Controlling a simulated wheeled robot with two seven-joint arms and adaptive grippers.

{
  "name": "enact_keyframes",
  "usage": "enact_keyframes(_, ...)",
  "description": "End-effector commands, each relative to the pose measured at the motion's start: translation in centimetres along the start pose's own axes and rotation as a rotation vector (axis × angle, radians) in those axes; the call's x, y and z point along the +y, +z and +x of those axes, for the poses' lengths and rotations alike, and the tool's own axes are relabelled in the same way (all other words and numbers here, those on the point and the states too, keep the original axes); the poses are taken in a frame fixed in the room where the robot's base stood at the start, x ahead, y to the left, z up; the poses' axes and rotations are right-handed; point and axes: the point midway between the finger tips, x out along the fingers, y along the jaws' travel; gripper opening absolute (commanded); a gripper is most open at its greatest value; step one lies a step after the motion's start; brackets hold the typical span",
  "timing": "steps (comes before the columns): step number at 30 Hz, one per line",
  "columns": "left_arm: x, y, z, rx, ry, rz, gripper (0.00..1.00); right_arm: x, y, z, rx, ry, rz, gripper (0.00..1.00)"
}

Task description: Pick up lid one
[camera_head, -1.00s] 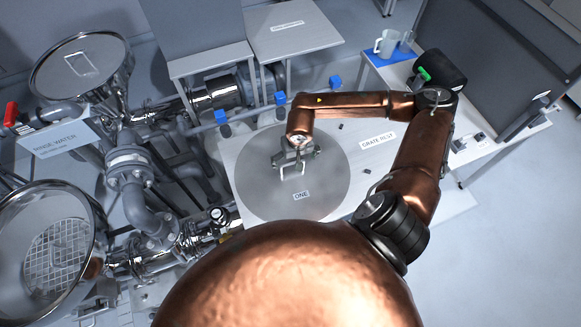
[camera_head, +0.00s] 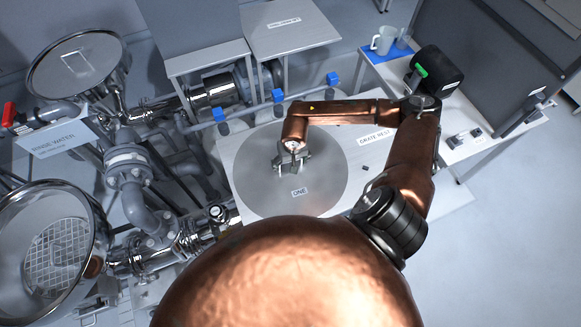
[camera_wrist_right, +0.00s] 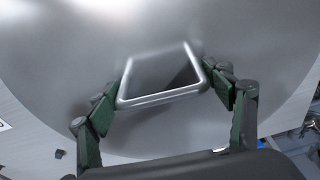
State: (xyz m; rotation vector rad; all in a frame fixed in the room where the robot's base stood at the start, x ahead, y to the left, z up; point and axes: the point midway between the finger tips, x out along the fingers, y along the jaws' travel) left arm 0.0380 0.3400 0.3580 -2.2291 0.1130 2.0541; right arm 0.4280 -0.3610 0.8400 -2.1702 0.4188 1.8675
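Lid one is a large round grey metal disc (camera_head: 320,190) labelled "ONE", lying flat on the white-grey table in the head view. Its looped metal handle (camera_wrist_right: 160,100) shows clearly in the right wrist view, over the disc's brushed surface. My right gripper (camera_head: 294,171) points down over the disc. In the wrist view its green-sided fingers (camera_wrist_right: 165,86) are spread, one on each side of the handle, with the handle between the tips. I cannot tell whether they touch it. In the head view the gripper hides most of the handle. My left gripper is not in view.
A "GRATE REST" label (camera_head: 375,136) lies right of the disc. Blue-topped posts (camera_head: 278,97) stand behind it. Pipework and an open round hopper with a grate (camera_head: 55,255) are at left. A side table with a mug (camera_head: 383,41) is at back right.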

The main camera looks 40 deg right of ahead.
Motion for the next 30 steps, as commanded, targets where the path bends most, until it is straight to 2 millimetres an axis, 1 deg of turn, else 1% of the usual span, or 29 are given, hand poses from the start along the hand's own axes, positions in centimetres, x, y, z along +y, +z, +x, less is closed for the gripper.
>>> enact_keyframes(1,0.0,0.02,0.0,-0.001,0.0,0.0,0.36,0.0,-0.01,-0.02,0.0,0.0,0.0,0.69)
enact_keyframes(2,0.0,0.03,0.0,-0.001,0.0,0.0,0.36,0.0,-0.01,-0.02,0.0,0.0,0.0,0.67)
enact_keyframes(24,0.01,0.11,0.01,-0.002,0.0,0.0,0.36,0.03,-0.02,-0.01,0.0,0.001,0.0,0.17)
enact_keyframes(30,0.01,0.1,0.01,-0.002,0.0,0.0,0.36,-0.03,-0.15,-0.12,0.003,-0.001,0.0,0.17)
